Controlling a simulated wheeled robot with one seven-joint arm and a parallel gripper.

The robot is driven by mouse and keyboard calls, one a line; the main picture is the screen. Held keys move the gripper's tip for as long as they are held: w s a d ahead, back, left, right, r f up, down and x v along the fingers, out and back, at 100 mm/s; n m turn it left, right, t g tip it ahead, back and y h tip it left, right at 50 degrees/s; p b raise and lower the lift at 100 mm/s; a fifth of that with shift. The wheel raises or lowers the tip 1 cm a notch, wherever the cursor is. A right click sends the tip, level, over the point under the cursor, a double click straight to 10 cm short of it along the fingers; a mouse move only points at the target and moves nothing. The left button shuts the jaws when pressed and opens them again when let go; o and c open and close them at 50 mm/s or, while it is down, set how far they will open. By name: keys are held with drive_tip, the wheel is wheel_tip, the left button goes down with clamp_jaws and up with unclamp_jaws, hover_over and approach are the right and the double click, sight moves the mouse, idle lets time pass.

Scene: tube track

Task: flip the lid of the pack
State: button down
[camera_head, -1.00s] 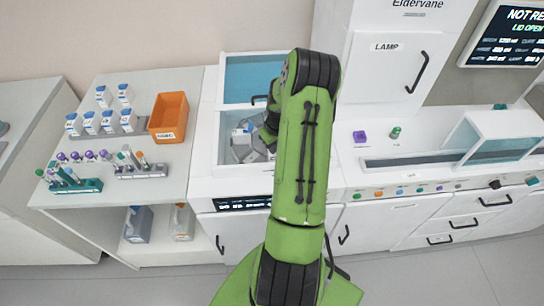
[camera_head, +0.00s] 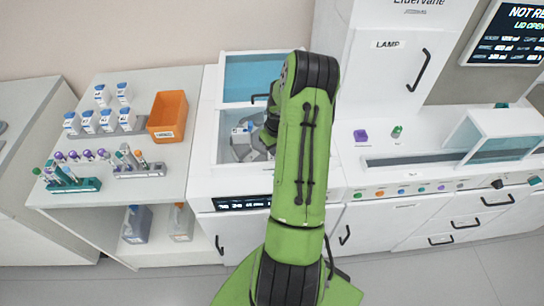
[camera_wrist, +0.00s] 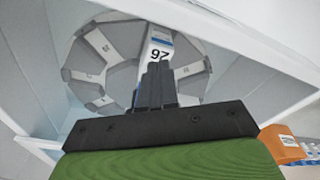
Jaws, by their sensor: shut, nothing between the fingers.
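A white pack with a blue band and the number 26 (camera_wrist: 158,48) sits in a slot of the grey round carousel (camera_wrist: 97,70). The carousel (camera_head: 243,152) also shows in the head view inside the open white bay, partly hidden by my arm. My gripper (camera_wrist: 158,70) is shut and empty. Its fingertips overlap the lower part of the pack in the wrist view; I cannot tell whether they touch it. The pack's lid is not clearly visible. In the head view my arm hides the fingertips.
White walls of the bay (camera_head: 230,115) surround the carousel closely, with a raised blue-tinted lid (camera_head: 250,78) behind. On the left bench stand an orange bin (camera_head: 167,117), several white bottles with blue caps (camera_head: 88,121) and tube racks (camera_head: 140,170).

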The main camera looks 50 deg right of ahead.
drive_tip(key=shift+f+b, duration=0.75)
drive_tip(key=shift+f, duration=0.2)
drive_tip(key=shift+r, duration=0.1)
drive_tip(key=shift+r+p, duration=1.8)
drive_tip(key=shift+r, duration=1)
drive_tip(key=shift+f, duration=0.1)
drive_tip(key=w+d, duration=0.6)
drive_tip(key=d, duration=0.1)
drive_tip(key=shift+f, duration=0.15)
